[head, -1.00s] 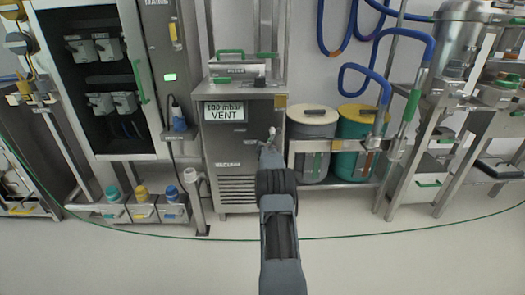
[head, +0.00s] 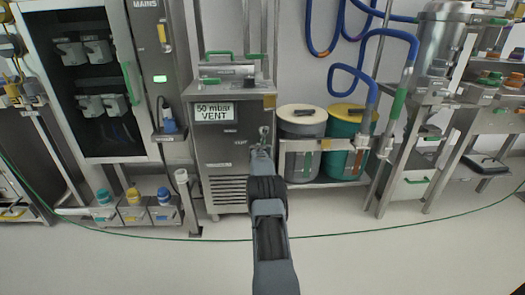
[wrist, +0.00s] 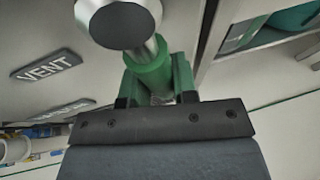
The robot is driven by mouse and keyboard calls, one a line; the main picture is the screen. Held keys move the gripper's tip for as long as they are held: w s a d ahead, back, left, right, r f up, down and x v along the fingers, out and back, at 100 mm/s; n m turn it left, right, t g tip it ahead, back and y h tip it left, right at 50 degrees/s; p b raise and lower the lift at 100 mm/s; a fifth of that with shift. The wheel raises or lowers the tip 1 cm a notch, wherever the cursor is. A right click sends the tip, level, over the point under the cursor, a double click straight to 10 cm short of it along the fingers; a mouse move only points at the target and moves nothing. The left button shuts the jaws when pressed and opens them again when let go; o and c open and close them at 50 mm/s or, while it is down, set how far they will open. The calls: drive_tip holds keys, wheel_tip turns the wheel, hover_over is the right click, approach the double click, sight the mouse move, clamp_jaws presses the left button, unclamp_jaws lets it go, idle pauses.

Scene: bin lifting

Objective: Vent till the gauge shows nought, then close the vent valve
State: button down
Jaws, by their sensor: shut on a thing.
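The gauge display (head: 214,113) on the front of the steel cabinet (head: 226,150) reads "50 mbar VENT". My gripper (head: 262,147) is at the right side of the cabinet's front, below the display. In the wrist view my gripper (wrist: 155,88) is shut on a green valve handle (wrist: 150,72), with a finger on either side of it. A round metal end (wrist: 115,22) shows above the green part. A dark "VENT" plate (wrist: 46,66) is to its left. My arm hides the valve's lower part in the head view, so its setting cannot be told.
Two lidded drums, grey (head: 301,150) and green (head: 345,146), stand on a low rack right of the cabinet. Blue hoses (head: 357,72) hang above them. Several small bottles (head: 133,196) stand in trays at the lower left. The floor in front is clear.

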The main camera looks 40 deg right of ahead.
drive_tip(key=shift+r, duration=0.1)
drive_tip(key=c, duration=0.9)
unclamp_jaws()
drive_tip(key=shift+d, duration=0.1)
drive_tip(key=shift+s, duration=0.1)
drive_tip(key=b+v, duration=0.6)
drive_tip(key=v, duration=0.7)
drive_tip(key=shift+s+a+r, duration=0.1)
drive_tip(key=shift+s+a, duration=0.05)
drive_tip(key=shift+a, duration=0.15)
